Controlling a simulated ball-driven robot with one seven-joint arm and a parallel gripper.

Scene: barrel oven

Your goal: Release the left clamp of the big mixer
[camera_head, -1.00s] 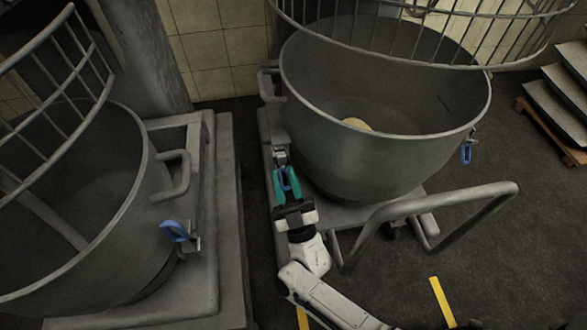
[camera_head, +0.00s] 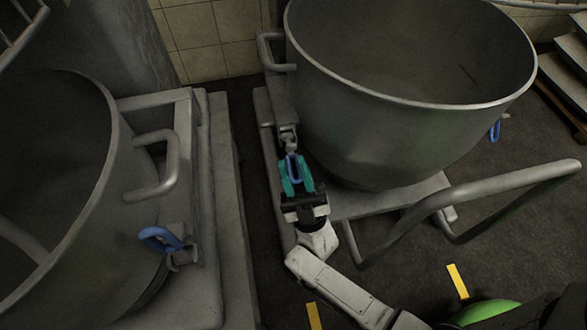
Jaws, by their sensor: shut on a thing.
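The big mixer's grey bowl (camera_head: 400,125) stands at upper centre right. Its left clamp (camera_head: 288,138) is a metal fitting on the bowl's left side with a blue handle loop (camera_head: 293,166). My gripper (camera_head: 296,182), with teal fingers, is shut on this blue handle, one finger on each side, and partly covers it. The handle hangs down towards the gripper from its metal fitting. Whether the clamp is latched cannot be told. A second blue clamp (camera_head: 495,131) hangs on the bowl's right side.
Another mixer bowl (camera_head: 60,190) at left has its own blue clamp (camera_head: 160,239) and a grey handle. A tubular trolley bar (camera_head: 480,192) stands right of my arm. Trays (camera_head: 565,75) stand at far right. Dark floor with yellow marks lies in front.

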